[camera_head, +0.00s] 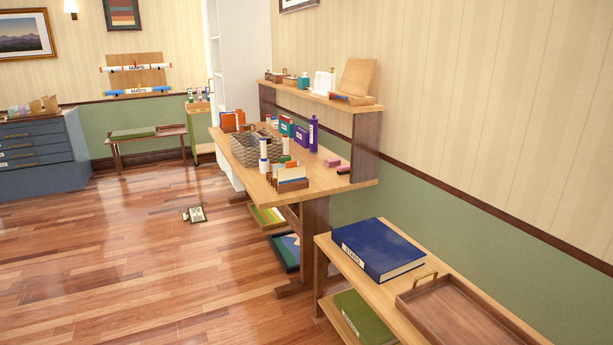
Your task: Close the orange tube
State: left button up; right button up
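No tube that is plainly orange can be picked out at this distance. The upper tube (134,68) has reddish or orange ends and a label that seems to read MAPS. The lower tube (138,91) has a blue part and a similar label. Whether either tube is open or closed is too small to tell. Neither of my grippers is in view.
A low bench (350,262) with a blue book (378,248) and a tray (455,312) is near right. A blue-grey cabinet (40,155) stands left. The wooden floor (110,270) is mostly clear.

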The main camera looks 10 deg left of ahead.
aim_at(239, 114)
jog(key=i+j+u, duration=0.3)
jog(key=i, duration=0.25)
jog(key=i+j+u, duration=0.35)
jog(key=i, duration=0.2)
jog(key=i+u, duration=0.3)
jog(key=i, duration=2.55)
